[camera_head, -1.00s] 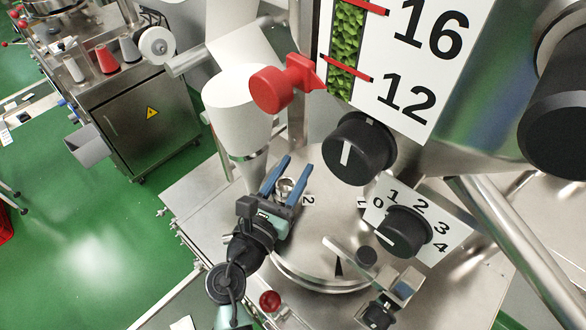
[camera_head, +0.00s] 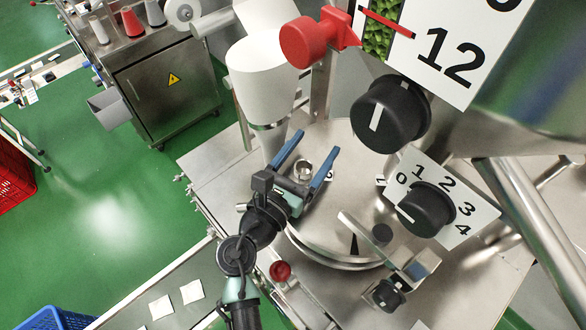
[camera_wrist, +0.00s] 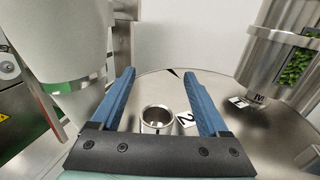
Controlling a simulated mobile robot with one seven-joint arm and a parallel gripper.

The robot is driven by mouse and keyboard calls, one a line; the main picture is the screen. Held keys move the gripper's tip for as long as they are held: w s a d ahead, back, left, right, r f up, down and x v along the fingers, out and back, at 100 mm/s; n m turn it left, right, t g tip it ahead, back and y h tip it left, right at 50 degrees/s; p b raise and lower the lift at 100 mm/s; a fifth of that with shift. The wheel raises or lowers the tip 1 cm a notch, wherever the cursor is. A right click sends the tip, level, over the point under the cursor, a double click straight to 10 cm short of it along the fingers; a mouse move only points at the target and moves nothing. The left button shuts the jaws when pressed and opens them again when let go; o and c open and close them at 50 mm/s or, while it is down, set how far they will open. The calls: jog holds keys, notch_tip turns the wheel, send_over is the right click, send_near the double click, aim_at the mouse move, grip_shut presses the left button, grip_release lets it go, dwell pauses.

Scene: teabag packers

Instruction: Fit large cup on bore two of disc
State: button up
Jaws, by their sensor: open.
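A shiny steel cup (camera_head: 303,170), open at the top, stands upright on the round steel disc (camera_head: 318,236). It sits right beside the label 2 (camera_head: 329,175). My gripper (camera_head: 316,143) is open, its two blue fingers apart with the cup between them in the picture. In the wrist view my gripper (camera_wrist: 160,73) shows a finger on each side of the cup (camera_wrist: 157,116), with gaps to both. The label 2 (camera_wrist: 186,119) lies just right of the cup there. The cup's lower part and the bore under it are hidden, so how deep it sits cannot be told.
A white hopper with a steel cone (camera_head: 263,85) stands close left of my gripper. A black knob with a 0 to 4 scale (camera_head: 427,208) and a larger black knob (camera_head: 390,113) are to the right. A clamp-like fitting (camera_head: 390,262) stands at the disc's front.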

jog(key=b+v, duration=0.3)
jog(key=v, duration=0.9)
jog(key=shift+b, duration=0.35)
jog(key=shift+s+a+f, duration=0.1)
jog(key=shift+a, duration=0.1)
